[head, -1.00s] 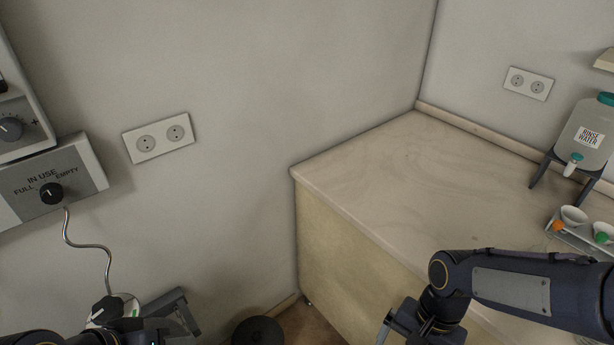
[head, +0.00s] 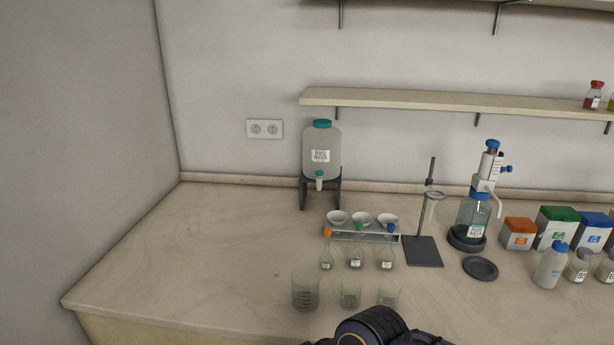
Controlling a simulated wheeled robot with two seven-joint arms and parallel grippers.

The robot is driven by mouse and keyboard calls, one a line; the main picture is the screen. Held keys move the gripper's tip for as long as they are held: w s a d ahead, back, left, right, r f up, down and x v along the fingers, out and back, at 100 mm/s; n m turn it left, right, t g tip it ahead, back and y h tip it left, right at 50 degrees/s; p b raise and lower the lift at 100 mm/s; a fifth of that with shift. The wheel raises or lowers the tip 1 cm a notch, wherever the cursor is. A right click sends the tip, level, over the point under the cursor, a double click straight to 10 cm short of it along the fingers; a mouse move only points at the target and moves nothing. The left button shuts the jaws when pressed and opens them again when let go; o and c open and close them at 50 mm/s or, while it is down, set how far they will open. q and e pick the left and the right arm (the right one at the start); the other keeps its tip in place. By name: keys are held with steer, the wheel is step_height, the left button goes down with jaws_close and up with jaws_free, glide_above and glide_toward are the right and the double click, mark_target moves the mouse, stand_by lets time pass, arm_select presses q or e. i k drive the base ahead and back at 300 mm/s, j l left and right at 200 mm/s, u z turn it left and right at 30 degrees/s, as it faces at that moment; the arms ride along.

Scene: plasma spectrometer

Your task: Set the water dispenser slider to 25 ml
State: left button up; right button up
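A bottle-top dispenser (head: 487,178) with a blue top and a curved spout stands at the right of the counter in the head view. It is fitted on a dark blue-green bottle (head: 473,217) with a label that I cannot read clearly, in a dark round base. Its slider and scale are too small to read. Part of my own dark arm shows at the bottom middle, well in front of the dispenser. Neither of my grippers is in view.
A rinse water jug (head: 322,152) stands on a stand at the back. Flasks (head: 356,257), beakers (head: 305,293), a tray of funnels (head: 362,235) and a ring stand (head: 424,252) fill the middle. Boxes (head: 557,228) and small bottles (head: 551,265) stand right. The counter's left is clear.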

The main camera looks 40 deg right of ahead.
mark_target(509, 169)
steer(key=z, duration=2.5)
steer(key=i+l+u, duration=0.1)
steer(key=l+u, duration=0.25)
steer(key=i+l+u, duration=0.1)
steer(key=l+u, duration=0.85)
steer(key=l, duration=2.35)
